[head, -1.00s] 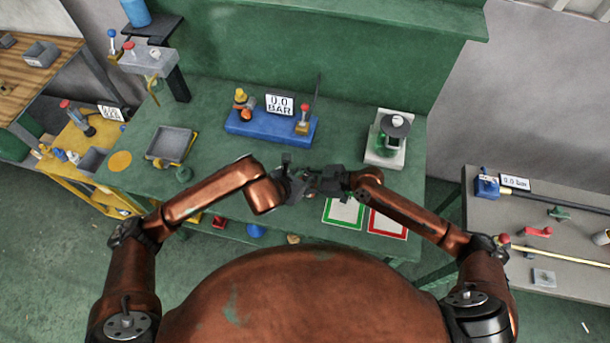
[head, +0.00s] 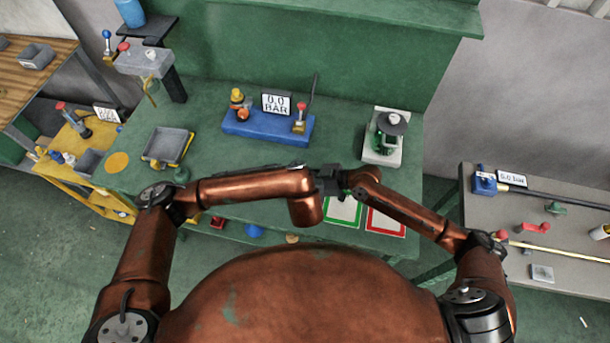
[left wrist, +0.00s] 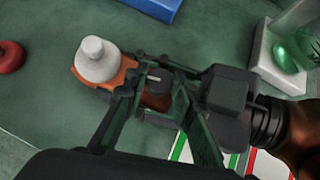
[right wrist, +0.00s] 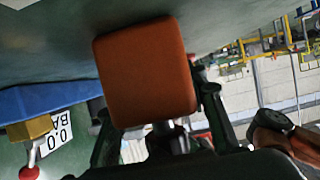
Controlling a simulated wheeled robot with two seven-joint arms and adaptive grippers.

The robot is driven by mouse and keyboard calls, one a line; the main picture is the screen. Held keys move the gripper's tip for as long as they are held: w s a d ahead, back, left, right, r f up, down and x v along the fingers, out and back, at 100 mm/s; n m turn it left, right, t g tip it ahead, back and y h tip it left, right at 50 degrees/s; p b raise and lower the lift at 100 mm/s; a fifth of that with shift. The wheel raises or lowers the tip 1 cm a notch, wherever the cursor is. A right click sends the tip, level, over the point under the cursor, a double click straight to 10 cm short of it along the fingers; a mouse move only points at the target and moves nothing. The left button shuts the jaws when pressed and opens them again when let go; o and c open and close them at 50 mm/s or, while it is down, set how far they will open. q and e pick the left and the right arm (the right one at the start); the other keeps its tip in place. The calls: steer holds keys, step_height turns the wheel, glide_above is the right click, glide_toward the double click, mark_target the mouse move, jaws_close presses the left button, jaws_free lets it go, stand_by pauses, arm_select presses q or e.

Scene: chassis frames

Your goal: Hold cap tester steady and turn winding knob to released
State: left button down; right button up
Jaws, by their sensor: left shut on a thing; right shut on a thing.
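The cap tester, an orange block (right wrist: 147,72), fills the middle of the right wrist view. My right gripper (right wrist: 158,125) is shut on it. In the left wrist view the orange body (left wrist: 104,78) carries a rounded white part (left wrist: 96,60) at its left end. A dark knob (left wrist: 158,84) with a pale line sits nearer my right gripper. My left gripper's fingers (left wrist: 152,108) stand on both sides of this knob, shut on it. The knob's setting cannot be read. In the head view my right gripper (head: 332,181) shows, while my copper left arm hides the tester.
The green bench (head: 215,160) holds a blue gauge fixture (head: 265,130), a grey tray (head: 168,146), and a green glass device on a white base (head: 380,158). Green-framed (head: 343,213) and red-framed (head: 386,222) pads lie near the front. The bench middle is clear.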

arm_select(q)
steer(key=shift+f, duration=0.15)
steer(key=c, duration=2.1)
jaws_free()
steer(key=o, duration=0.5)
steer(key=shift+d+r, duration=0.1)
steer(key=shift+r, duration=0.1)
steer(key=shift+v, duration=3.9)
